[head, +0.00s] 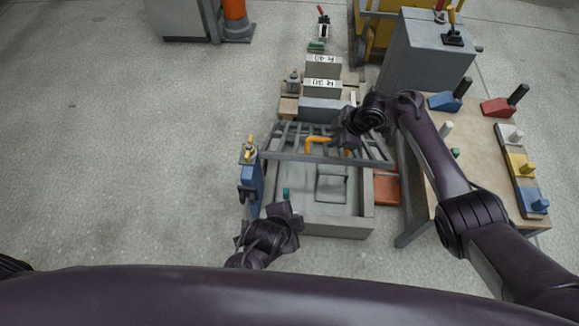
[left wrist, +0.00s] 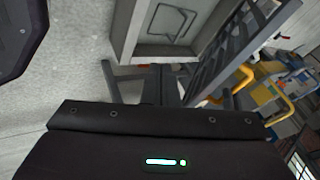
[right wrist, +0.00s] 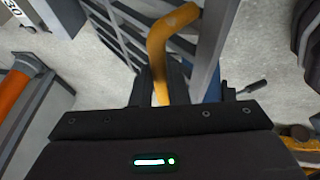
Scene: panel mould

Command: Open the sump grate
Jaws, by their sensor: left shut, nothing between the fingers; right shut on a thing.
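The sump grate (head: 280,156) is a grey barred frame, tilted up over the far part of the concrete sump (head: 368,215). The sump's near part is uncovered and its grey inside shows. The grate also shows at a slant in the left wrist view (left wrist: 222,52). My right gripper (head: 343,141) is shut on the grate's orange handle (head: 316,139); the right wrist view shows the bent handle (right wrist: 160,50) between the fingers. My left gripper (head: 290,213) is shut and empty, low over the sump's near left corner and apart from the grate.
A blue stand (head: 249,185) with a yellow-topped fitting is left of the sump. A workbench (head: 480,150) with coloured blocks stands at the right, beside a red box (head: 386,189). Grey blocks (head: 322,108) sit behind the grate. The floor at the left is clear.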

